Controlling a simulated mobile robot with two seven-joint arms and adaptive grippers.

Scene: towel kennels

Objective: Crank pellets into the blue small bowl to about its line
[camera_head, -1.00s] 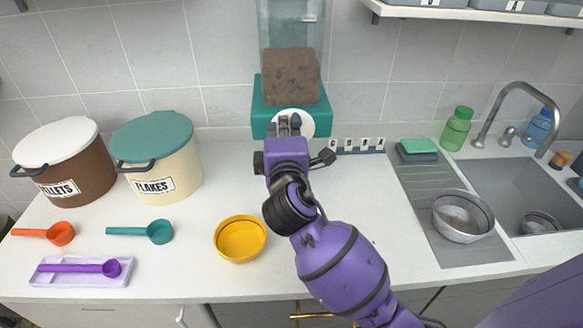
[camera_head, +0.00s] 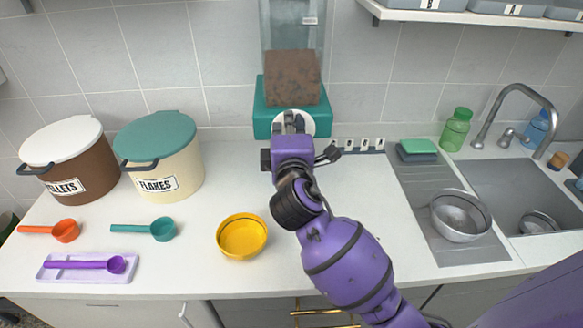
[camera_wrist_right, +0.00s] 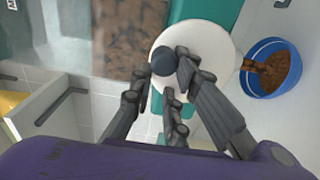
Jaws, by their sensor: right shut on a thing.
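The teal dispenser (camera_head: 263,120) stands against the back wall with a clear hopper holding brown pellets (camera_head: 292,78). My right gripper (camera_head: 291,122) is at the white crank disc on its front; in the right wrist view the gripper (camera_wrist_right: 170,72) is shut on the dark crank knob (camera_wrist_right: 163,60). The blue small bowl (camera_wrist_right: 252,84) shows only in the right wrist view, below the spout, with brown pellets in it (camera_wrist_right: 276,74). Pellets show at the spout (camera_wrist_right: 251,65). I cannot make out the bowl's line. In the head view my right arm hides the bowl. My left gripper is out of view.
A yellow bowl (camera_head: 242,236) sits left of my right arm. The pellets bin (camera_head: 68,162), flakes bin (camera_head: 160,157) and several scoops are at the left. A metal bowl (camera_head: 460,215) stands by the sink (camera_head: 515,180). Counter between the yellow bowl and dispenser is clear.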

